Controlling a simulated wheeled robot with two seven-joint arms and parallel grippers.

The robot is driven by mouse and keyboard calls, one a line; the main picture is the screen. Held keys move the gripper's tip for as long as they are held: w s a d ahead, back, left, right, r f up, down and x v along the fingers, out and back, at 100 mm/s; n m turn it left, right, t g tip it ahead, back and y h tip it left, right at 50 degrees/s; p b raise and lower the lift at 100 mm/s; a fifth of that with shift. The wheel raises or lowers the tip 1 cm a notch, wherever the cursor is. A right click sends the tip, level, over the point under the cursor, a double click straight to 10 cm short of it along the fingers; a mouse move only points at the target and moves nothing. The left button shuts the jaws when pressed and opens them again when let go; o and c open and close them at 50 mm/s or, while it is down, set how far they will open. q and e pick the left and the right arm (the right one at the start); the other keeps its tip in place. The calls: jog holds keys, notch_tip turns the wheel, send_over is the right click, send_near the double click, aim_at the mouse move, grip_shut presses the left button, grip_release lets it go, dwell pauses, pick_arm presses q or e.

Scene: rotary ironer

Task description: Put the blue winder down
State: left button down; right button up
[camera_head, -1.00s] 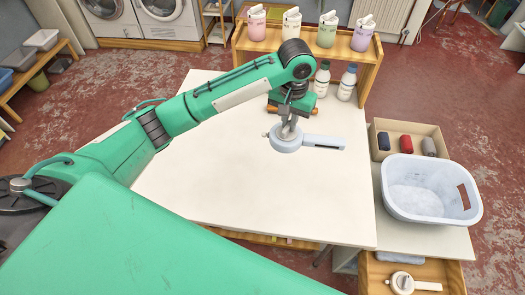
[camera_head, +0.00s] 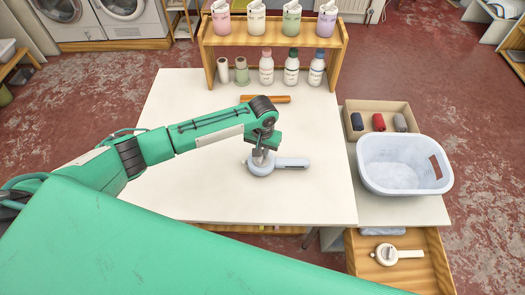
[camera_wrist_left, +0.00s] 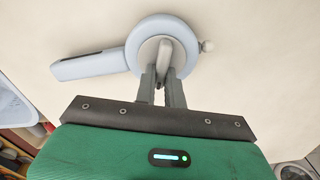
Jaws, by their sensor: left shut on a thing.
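The blue winder (camera_head: 290,163) is pale blue, with a round body and a long flat handle pointing right in the head view. It is low over the white table (camera_head: 200,105) or on it; I cannot tell whether it touches. My left gripper (camera_head: 262,154) is above the round body. In the left wrist view, my left gripper (camera_wrist_left: 165,80) is shut on the grey upright piece at the centre of the winder (camera_wrist_left: 140,45). The right gripper is not in view.
A wooden rack (camera_head: 209,70) with bottles and spools stands at the table's back. A wooden rod (camera_head: 266,99) lies before it. At right are a pale basin (camera_head: 395,180), a box of rolls (camera_head: 362,107) and a drawer holding a cream winder (camera_head: 388,254). The table around the blue winder is clear.

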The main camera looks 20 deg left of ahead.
pick_arm(q)
jog(key=shift+f, duration=0.6)
jog(key=c, duration=1.5)
grip_release()
notch_tip(320, 180, up, 12)
jog(key=shift+r+b, duration=0.1)
jog(key=shift+b, duration=0.6)
